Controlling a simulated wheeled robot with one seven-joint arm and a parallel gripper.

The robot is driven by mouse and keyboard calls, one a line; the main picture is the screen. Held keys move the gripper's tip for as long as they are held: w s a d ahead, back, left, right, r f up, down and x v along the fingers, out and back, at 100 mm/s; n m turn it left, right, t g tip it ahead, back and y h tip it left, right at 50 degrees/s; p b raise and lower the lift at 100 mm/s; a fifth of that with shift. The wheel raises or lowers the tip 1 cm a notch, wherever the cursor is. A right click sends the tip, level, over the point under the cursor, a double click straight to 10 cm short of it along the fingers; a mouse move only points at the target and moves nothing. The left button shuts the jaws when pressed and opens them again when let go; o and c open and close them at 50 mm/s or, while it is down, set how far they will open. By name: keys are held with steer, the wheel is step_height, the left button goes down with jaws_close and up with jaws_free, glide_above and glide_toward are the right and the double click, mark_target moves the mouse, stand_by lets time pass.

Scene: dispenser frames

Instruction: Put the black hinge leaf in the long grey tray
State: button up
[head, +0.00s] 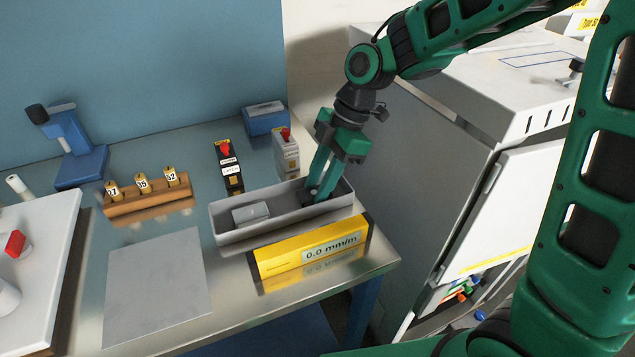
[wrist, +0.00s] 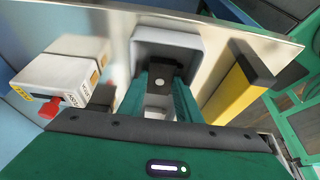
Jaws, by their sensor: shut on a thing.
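The long grey tray (head: 285,222) stands near the right end of the metal table, and its end wall shows in the wrist view (wrist: 168,42). My gripper (head: 316,193) reaches down into the right end of this tray. In the wrist view its two green fingers (wrist: 160,88) are shut on the black hinge leaf (wrist: 157,74), which has a pale round hole. The leaf is low, inside the tray walls; I cannot tell whether it touches the floor. In the head view it is mostly hidden by the fingers and tray wall.
A light grey block (head: 250,212) lies in the tray's left part. A yellow display box (head: 285,260) stands in front. Black (head: 229,168) and white (head: 287,152) dispensers with red tops stand behind. A wooden rack (head: 148,197) and grey mat (head: 155,280) are left.

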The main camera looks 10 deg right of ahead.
steer(key=shift+f, duration=0.1)
steer(key=o, duration=0.9)
steer(key=v, duration=1.2)
